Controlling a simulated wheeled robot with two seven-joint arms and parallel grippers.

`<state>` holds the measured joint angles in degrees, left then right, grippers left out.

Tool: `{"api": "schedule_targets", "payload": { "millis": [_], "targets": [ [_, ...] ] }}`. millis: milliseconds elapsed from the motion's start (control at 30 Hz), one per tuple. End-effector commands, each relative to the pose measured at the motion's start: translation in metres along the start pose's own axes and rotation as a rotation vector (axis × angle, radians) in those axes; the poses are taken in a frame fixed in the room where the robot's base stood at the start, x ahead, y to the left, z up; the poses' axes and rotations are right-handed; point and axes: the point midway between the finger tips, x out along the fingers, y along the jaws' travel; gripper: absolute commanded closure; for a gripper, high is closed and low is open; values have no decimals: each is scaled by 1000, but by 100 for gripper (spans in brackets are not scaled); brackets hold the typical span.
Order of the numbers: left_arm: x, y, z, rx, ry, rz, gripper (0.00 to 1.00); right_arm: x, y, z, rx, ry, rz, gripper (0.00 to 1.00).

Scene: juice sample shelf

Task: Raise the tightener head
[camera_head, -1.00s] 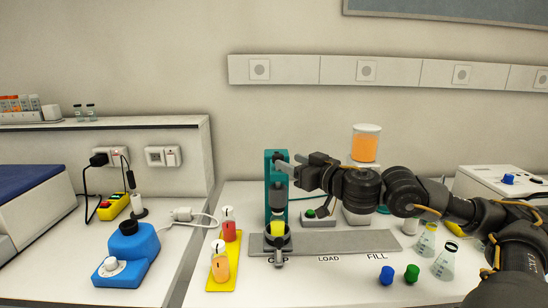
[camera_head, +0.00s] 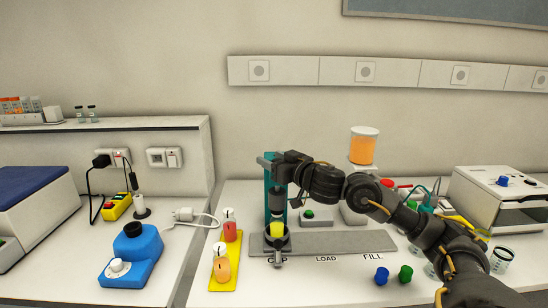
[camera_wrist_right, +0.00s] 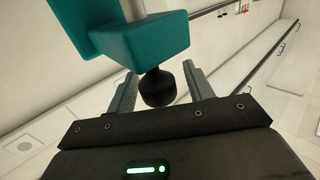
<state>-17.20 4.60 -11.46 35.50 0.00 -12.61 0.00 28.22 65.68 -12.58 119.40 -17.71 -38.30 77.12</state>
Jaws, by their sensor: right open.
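The tightener is a teal stand (camera_head: 268,183) with a grey cylindrical head (camera_head: 277,200), upright on the bench. A cup with yellow contents (camera_head: 277,231) sits below the head in a dark round holder. My right gripper (camera_head: 268,159) is at the top of the stand in the head view, partly hidden by its own wrist. In the right wrist view, my right gripper's two fingers (camera_wrist_right: 160,75) are apart, with a black rounded knob (camera_wrist_right: 157,89) between them below a teal block (camera_wrist_right: 145,38). Contact with the knob cannot be told. My left gripper is not in view.
A grey rail plate (camera_head: 345,242) runs right from the tightener. An orange-filled container (camera_head: 363,147) stands behind my arm. A yellow tray (camera_head: 226,262) with bottles is left. Blue (camera_head: 382,276) and green (camera_head: 405,273) caps lie in front. The bench front between them is clear.

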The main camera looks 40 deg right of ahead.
Motion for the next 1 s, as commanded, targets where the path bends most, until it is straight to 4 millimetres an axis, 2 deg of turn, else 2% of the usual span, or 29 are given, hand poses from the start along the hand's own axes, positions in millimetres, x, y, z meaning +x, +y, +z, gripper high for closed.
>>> {"api": "schedule_targets", "payload": {
  "millis": [300, 700, 867, 1000],
  "targets": [
    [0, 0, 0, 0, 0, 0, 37, 1, 0, 0, -1, 0, 1, 49],
    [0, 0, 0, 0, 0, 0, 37, 1, 1, 0, 0, 0, 1, 100],
    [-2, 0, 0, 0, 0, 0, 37, 1, 1, -2, 0, 0, 1, 100],
    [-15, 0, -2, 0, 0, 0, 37, 1, 1, -14, 0, 1, 1, 100]
  ]
}}
